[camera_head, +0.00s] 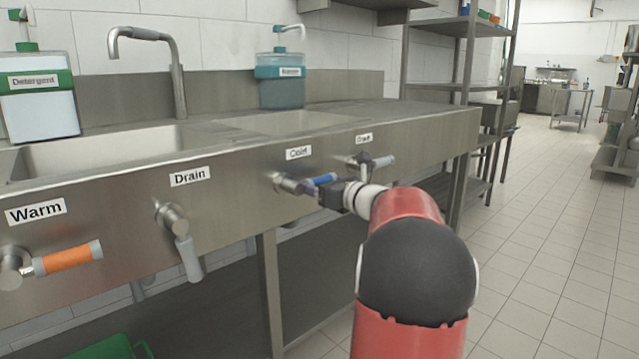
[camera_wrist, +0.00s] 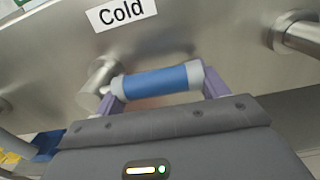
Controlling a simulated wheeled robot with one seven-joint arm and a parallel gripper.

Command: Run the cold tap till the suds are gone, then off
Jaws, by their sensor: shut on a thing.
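The cold tap handle (camera_head: 324,179) is a blue lever under the "Cold" label (camera_head: 298,153) on the sink's front panel. It points to the right, roughly level. My gripper (camera_head: 318,190) is at this handle. In the wrist view, its purple fingers (camera_wrist: 161,94) are at the two ends of the blue handle (camera_wrist: 160,81), shut on it. The spout (camera_head: 150,35) stands over the left basin (camera_head: 100,150), and I see no stream from it. Only part of the basin's inside shows, and I cannot make out suds there.
The orange warm handle (camera_head: 68,258) and the grey drain handle (camera_head: 188,258) are to the left. Another grey handle (camera_head: 378,162) is close on the right. Detergent (camera_head: 38,105) and teal (camera_head: 280,85) dispensers stand on the sink. Floor at right is clear.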

